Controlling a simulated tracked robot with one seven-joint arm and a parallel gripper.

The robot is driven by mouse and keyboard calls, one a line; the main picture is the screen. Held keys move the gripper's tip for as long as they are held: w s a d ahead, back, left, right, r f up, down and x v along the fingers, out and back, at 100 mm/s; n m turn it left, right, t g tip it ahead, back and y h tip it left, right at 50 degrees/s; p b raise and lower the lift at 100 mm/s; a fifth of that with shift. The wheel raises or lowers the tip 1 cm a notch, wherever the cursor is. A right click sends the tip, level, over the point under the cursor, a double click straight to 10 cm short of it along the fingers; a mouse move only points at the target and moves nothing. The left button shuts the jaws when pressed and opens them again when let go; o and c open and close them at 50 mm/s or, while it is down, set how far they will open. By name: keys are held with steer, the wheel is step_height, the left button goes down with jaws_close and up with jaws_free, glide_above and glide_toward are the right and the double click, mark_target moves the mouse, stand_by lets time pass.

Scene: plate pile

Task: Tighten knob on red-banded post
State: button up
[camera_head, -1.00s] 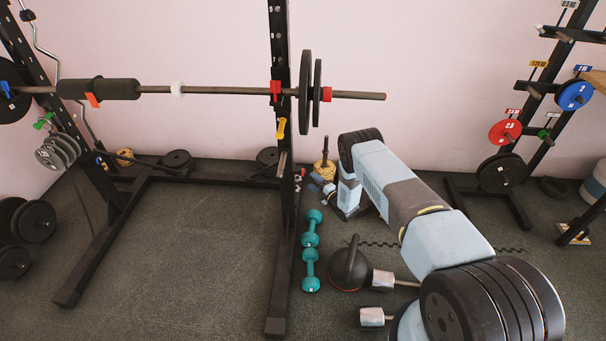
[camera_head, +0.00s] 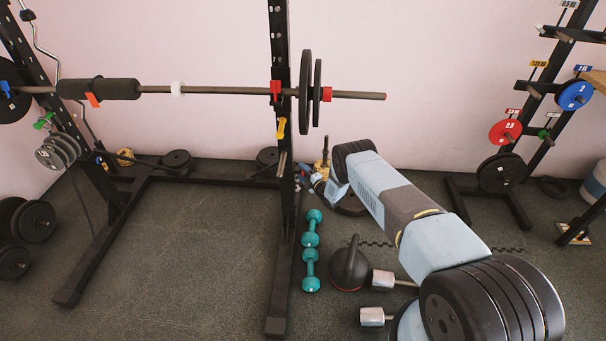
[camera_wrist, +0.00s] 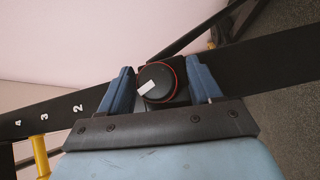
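In the wrist view the post (camera_wrist: 280,62) runs across the picture, with white numbers at the left. A round black knob (camera_wrist: 156,78) with a red ring and a white mark sits on it. My gripper (camera_wrist: 161,80) has its two blue fingers on either side of the knob. A gap shows at the right finger; I cannot tell whether the left one touches. In the head view my gripper (camera_head: 309,182) is beside the lower post.
A barbell (camera_head: 220,90) with plates rests across the rack. Teal dumbbells (camera_head: 311,255) and a kettlebell (camera_head: 349,266) lie on the floor near the post's foot. A plate tree (camera_head: 545,85) stands at the right. The floor inside the rack is clear.

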steer(key=c, duration=0.9)
steer(key=shift+s+m+g+h, duration=0.1)
steer(key=shift+m+g+h, duration=0.5)
steer(key=shift+m+g, duration=0.35)
steer(key=shift+c, duration=0.2)
steer(key=shift+s+f+m, duration=0.1)
steer(key=shift+f+m, duration=0.1)
steer(key=shift+m, duration=0.05)
steer(key=o, duration=1)
steer(key=shift+r, duration=0.15)
steer(key=shift+d, duration=0.1)
